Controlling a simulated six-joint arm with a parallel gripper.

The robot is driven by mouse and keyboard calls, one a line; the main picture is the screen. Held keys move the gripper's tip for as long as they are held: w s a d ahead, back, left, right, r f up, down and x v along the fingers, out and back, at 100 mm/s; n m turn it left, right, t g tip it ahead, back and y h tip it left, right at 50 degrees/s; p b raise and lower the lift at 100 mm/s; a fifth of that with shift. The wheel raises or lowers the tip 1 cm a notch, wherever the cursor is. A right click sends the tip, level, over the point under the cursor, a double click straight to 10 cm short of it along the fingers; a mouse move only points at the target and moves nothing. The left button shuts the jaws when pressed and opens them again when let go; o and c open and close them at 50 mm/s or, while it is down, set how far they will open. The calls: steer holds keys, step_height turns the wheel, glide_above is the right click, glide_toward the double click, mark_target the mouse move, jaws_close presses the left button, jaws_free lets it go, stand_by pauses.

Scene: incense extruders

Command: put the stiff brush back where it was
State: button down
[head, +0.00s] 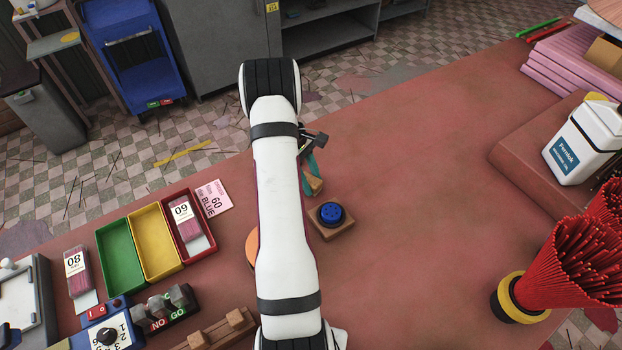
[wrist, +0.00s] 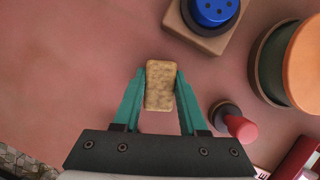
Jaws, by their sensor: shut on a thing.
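A small tan block with a mottled face, which seems to be the stiff brush (wrist: 160,85), sits between the green fingers of my gripper (wrist: 160,92). Both fingers press on its sides. In the head view the tan block (head: 313,186) shows at the tips of my gripper (head: 309,176), above the red table, just up and left of the blue disc. Its bristles cannot be made out. My arm hides part of the table's middle.
A blue disc with holes (head: 330,213) sits on a square wooden base. In the wrist view, a red-handled tool (wrist: 240,127) and an orange-topped green round thing (wrist: 300,65) are to the right. Green (head: 120,255) and yellow (head: 155,243) trays lie left. The table's right-centre is clear.

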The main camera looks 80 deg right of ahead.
steer(key=shift+f, duration=0.15)
steer(key=shift+c, duration=2.2)
jaws_free()
